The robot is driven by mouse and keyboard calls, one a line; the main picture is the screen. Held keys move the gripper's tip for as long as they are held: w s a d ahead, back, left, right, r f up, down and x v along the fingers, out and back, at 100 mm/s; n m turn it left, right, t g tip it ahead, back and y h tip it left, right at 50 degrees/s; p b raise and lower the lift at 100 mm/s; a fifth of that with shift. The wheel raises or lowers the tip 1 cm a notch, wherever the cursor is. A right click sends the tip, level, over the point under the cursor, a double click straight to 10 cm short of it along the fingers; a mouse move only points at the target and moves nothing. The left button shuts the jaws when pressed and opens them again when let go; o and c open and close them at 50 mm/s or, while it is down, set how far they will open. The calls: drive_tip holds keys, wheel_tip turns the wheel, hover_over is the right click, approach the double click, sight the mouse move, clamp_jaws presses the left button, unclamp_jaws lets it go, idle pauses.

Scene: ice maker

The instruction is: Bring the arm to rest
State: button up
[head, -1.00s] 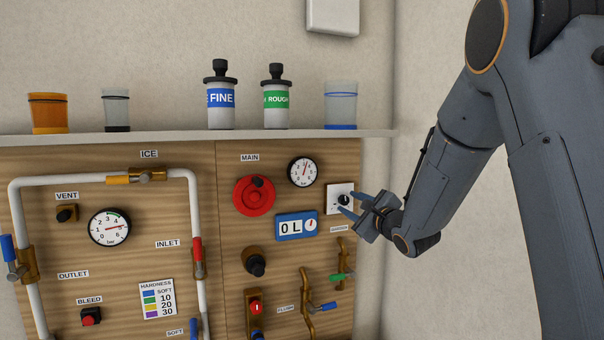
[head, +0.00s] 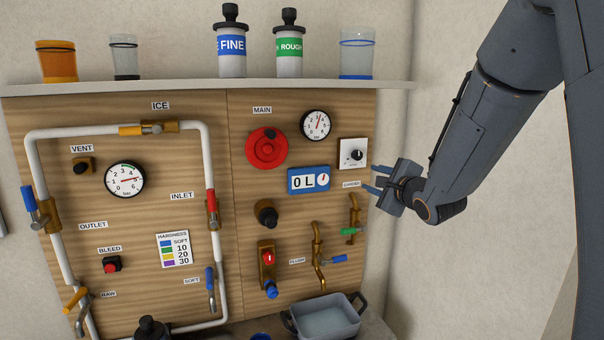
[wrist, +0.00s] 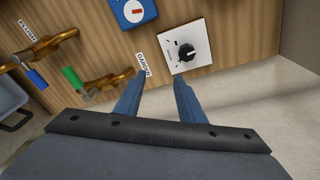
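My gripper (head: 378,178) is near the right edge of the wooden panel (head: 250,200), just below and to the right of a white plate with a black knob (head: 353,153). In the wrist view, my gripper (wrist: 156,85) has its two blue fingers apart with nothing between them. The black knob (wrist: 187,53) lies beyond the fingertips there, apart from them. My arm (head: 495,120) hangs in from the upper right.
The panel carries a red main wheel (head: 267,149), gauges, a blue meter (head: 309,180), brass valves and white pipes. A shelf (head: 200,87) above holds bottles and cups. A grey basin (head: 324,318) stands below. The right wall is bare.

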drive_tip(key=s+d+f+n+g+h+b, duration=0.15)
drive_tip(key=s+f+n+g+b, duration=0.3)
drive_tip(key=f, duration=0.55)
drive_tip(key=s+f+n+g+h+b, duration=0.1)
drive_tip(key=s+f+n+g+h, duration=0.15)
drive_tip(key=s+f+n, duration=0.5)
drive_tip(key=s+a+f+n+g+b, duration=0.1)
drive_tip(key=s+f+n+g+b, duration=0.1)
drive_tip(key=s+f, duration=0.4)
drive_tip(key=s+a+f+n+g+b, duration=0.2)
drive_tip(key=s+f+n+g, duration=0.3)
drive_tip(key=s, duration=0.9)
wheel_tip(320, 180, down, 2)
drive_tip(key=shift+a+f+n+g, duration=0.2)
drive_tip(key=shift+n+g, duration=0.1)
drive_tip(key=shift+n, duration=0.8)
